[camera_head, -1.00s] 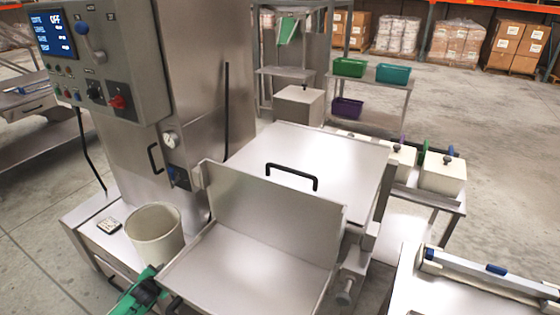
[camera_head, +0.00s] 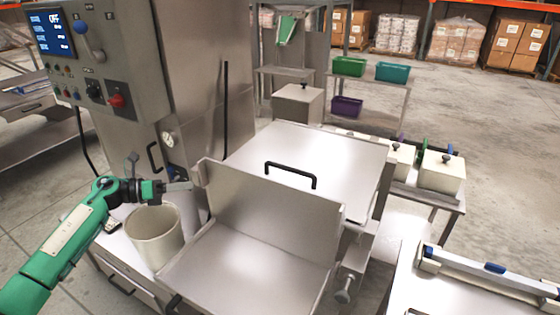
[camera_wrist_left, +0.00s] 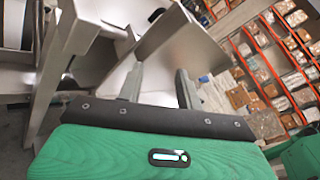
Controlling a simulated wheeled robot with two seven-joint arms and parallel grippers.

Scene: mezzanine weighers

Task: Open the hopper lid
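The hopper lid (camera_head: 330,152) is a flat pale metal panel with a black bar handle (camera_head: 291,172) near its front edge. It lies shut on top of the hopper in the middle of the head view. My left gripper (camera_head: 188,186) is left of the hopper, above the beige bucket and apart from the lid handle. In the left wrist view its two fingers stand apart with nothing between them (camera_wrist_left: 159,82), so it is open. Metal panels show beyond the fingers there. My right gripper is in neither view.
An upright metal panel (camera_head: 265,205) and a sloping tray (camera_head: 245,270) stand in front of the lid. A beige bucket (camera_head: 155,240) stands below my left gripper. A control cabinet (camera_head: 105,60) and tall steel column rise at the left. Lidded white containers (camera_head: 440,175) stand at the right.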

